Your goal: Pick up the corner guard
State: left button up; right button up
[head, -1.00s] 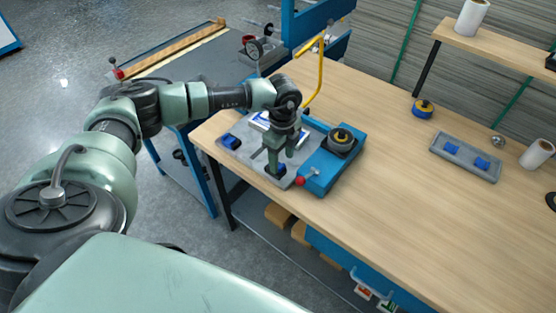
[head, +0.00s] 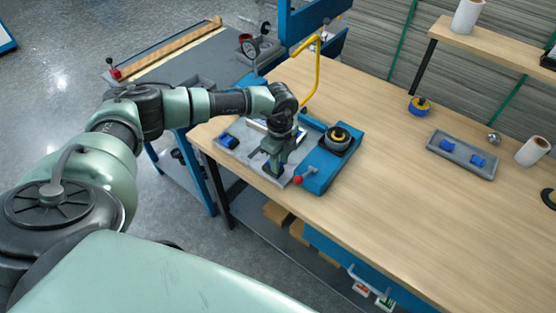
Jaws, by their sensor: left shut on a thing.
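My left gripper (head: 271,168) points down over the near corner of a grey plate (head: 237,159) at the left end of the wooden bench. It is shut on a blue corner guard (head: 267,172) at that corner; the fingers hide most of the guard. I cannot tell whether the guard is clear of the plate. Another blue corner guard (head: 229,141) sits at the plate's left corner. Two more blue pieces, (head: 447,145) and (head: 478,160), lie in a grey tray (head: 462,156) at the right. My right gripper is out of view.
A blue fixture (head: 320,170) with a black round knob (head: 338,136) and a red-ball lever (head: 298,180) stands just right of the gripper. A yellow bent bar (head: 317,75) rises behind. A tape roll (head: 419,106) and white rolls stand farther right. The bench middle is clear.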

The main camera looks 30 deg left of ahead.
pick_arm(q)
notch_tip(320, 180, up, 20)
jog(key=b, duration=0.4)
jog(key=shift+f, duration=0.1)
